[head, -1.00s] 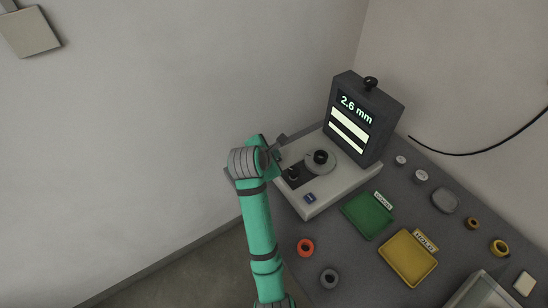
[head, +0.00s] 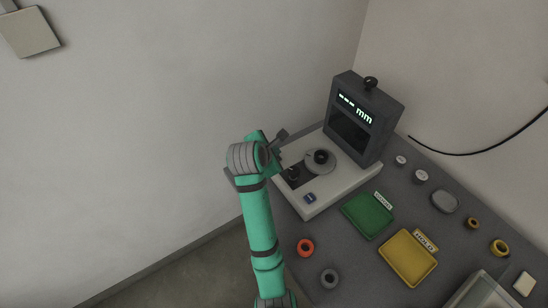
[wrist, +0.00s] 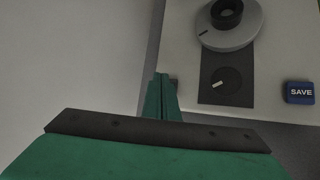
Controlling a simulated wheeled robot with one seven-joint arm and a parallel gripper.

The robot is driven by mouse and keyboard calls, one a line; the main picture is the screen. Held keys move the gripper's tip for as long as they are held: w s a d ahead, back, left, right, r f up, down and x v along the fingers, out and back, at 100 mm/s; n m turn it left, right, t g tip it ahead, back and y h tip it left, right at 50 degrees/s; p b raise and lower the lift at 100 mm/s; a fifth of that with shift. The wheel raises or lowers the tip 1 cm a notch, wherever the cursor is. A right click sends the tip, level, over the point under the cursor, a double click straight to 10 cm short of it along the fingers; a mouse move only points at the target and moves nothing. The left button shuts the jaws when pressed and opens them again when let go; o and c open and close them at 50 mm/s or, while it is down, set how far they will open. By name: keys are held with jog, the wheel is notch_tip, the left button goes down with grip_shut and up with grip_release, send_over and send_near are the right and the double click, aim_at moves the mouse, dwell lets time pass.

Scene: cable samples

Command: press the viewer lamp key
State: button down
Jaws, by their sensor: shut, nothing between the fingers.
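The viewer has a pale base (head: 340,185) and an upright dark display (head: 352,132). Its readout shows dashes and "mm", and the window below is dark. In the wrist view my gripper (wrist: 161,82) is shut and empty, with its green fingertips over the left edge of the pale base (wrist: 185,42). A small dark piece (wrist: 174,84), perhaps the lamp key, shows just right of the fingertips, partly hidden by them. I cannot tell whether they touch. In the head view my arm hides the fingertips.
Right of the fingertips are a small black dial (wrist: 226,82), a big round knob (wrist: 230,32) and a blue SAVE key (wrist: 300,92). A green tray (head: 350,222), a yellow tray (head: 392,270), an orange ring (head: 305,247) and a grey ring (head: 329,278) lie nearby.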

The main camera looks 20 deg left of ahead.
notch_tip(320, 180, up, 5)
jog(key=shift+r, duration=0.15)
dwell(0.4)
jog(key=shift+a, duration=0.1)
dwell(0.4)
